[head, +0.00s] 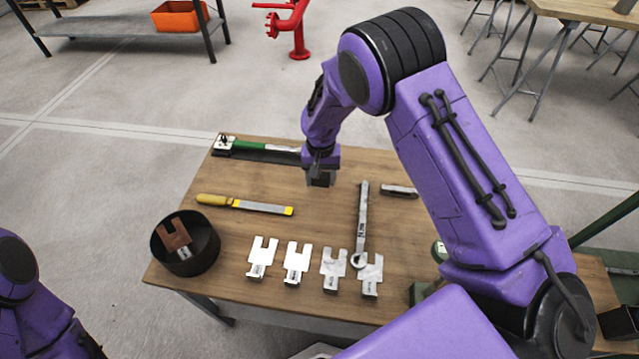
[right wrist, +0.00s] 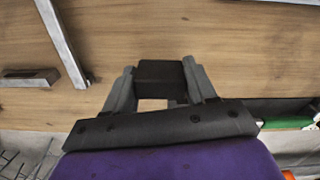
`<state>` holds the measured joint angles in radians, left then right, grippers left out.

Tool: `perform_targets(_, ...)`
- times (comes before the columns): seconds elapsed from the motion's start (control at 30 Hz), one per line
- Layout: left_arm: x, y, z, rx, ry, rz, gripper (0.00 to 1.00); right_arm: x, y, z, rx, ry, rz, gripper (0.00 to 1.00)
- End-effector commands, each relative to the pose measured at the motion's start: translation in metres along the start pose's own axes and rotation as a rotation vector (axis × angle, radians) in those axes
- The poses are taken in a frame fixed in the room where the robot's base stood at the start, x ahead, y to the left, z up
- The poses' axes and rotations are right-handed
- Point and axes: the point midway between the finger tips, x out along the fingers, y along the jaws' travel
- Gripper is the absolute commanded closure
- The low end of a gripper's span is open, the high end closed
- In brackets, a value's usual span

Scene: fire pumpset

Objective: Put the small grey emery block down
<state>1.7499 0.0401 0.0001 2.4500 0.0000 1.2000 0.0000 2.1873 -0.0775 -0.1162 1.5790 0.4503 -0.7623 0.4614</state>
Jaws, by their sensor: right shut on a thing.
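My right gripper (head: 320,175) is over the far middle part of the wooden table, pointing down. It is shut on a small dark grey block, the emery block (right wrist: 160,76), which shows between the two fingers in the right wrist view. In the head view the block is mostly hidden by the gripper, and I cannot tell whether it touches the table top (head: 310,222). Bare wood lies around it. My left arm shows only in part at the lower left of the head view; its gripper is out of frame.
A yellow-handled file (head: 245,205) lies left, a green-handled tool (head: 250,146) behind it. A wrench (head: 362,225) and a short grey bar (head: 400,191) lie right. Several slotted plates (head: 297,262) line the front. A black bowl (head: 205,258) holds a rusty plate (head: 174,235).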

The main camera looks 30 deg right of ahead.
Motion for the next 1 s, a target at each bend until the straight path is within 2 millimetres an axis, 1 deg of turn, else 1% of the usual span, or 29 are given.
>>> perform_targets(0.07, 0.0, 0.0, 0.0, 0.0, 0.0, 0.0, 0.37, 0.009, -0.006, -0.004, -0.001, -0.001, 0.0, 0.93)
perform_targets(0.13, -0.004, 0.0, -0.002, 0.0, 0.0, 0.0, 0.37, 0.022, -0.005, -0.003, 0.001, -0.003, 0.002, 0.93)
perform_targets(0.23, -0.005, -0.001, -0.002, 0.0, 0.0, 0.0, 0.37, 0.035, -0.005, -0.004, 0.0, -0.001, 0.001, 0.93)
perform_targets(0.6, -0.003, 0.0, -0.001, 0.0, 0.0, 0.0, 0.37, 0.041, -0.004, -0.005, 0.001, 0.0, 0.0, 0.93)
perform_targets(0.63, -0.004, 0.0, -0.002, 0.0, 0.0, 0.0, 0.37, 0.041, -0.005, -0.005, 0.001, 0.001, 0.0, 0.37)
perform_targets(0.7, -0.004, 0.0, -0.002, 0.0, 0.0, 0.0, 0.37, 0.04, -0.004, -0.005, 0.001, 0.0, 0.0, 0.19)
perform_targets(1.0, -0.005, 0.0, -0.002, 0.0, 0.0, 0.0, 0.37, 0.038, -0.004, -0.004, 0.001, 0.001, 0.0, 0.19)
